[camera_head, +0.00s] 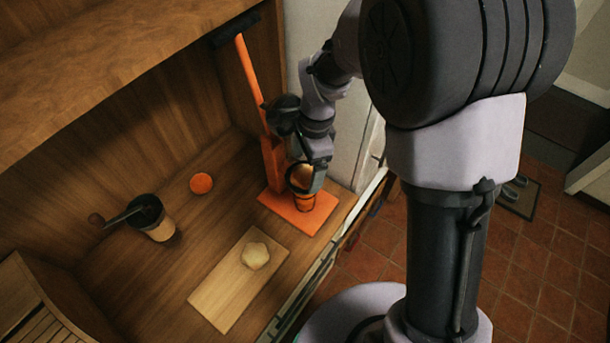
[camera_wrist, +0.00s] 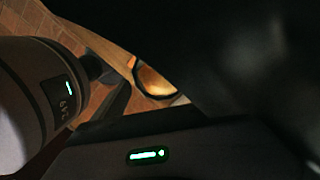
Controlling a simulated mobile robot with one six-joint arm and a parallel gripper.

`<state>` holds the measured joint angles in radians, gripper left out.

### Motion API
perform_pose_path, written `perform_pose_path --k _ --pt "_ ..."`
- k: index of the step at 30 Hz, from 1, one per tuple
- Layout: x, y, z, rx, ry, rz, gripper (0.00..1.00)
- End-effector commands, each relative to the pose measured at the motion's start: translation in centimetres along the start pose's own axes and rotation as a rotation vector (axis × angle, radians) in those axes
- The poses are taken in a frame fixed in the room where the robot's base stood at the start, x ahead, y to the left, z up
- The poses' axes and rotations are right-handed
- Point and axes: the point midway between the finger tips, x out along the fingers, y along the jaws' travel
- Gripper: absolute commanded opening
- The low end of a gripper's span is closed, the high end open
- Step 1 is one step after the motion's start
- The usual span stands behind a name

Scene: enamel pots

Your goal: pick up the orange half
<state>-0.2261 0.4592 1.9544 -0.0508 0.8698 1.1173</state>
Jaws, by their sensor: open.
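An orange half (camera_head: 201,183), a small round orange disc in this view, lies on the wooden counter left of the orange press. My gripper (camera_head: 304,182) is open, well to the right of it, low over the base of the press (camera_head: 322,216). A small orange-brown cup-like thing (camera_head: 304,203) stands on that base just under my gripper; I cannot tell whether they touch. In the wrist view a dark-rimmed round thing with an orange-tan inside (camera_wrist: 156,80) shows partly behind dark parts. The orange half cannot be made out there.
The press's orange lever (camera_head: 249,70) rises at an angle behind my wrist. A dark-rimmed pot with a handle (camera_head: 152,217) stands to the left. A cutting board (camera_head: 215,295) bears a pale round item (camera_head: 255,255). Bare counter surrounds the orange half.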

Motion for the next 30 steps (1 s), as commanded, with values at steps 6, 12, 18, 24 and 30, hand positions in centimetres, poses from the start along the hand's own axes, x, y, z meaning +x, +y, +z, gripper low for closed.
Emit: perform_pose_path --k 6,12,18,24,30 --pt "1.52 0.02 -0.03 0.000 0.000 0.000 0.87" --pt "1.44 0.02 -0.03 0.000 0.000 0.000 0.70" --pt "1.43 0.02 -0.04 0.000 0.000 0.000 0.30" --pt "1.42 0.01 -0.04 0.000 0.000 0.000 0.13" --pt "0.68 -0.02 0.05 0.001 0.000 -0.001 0.13"
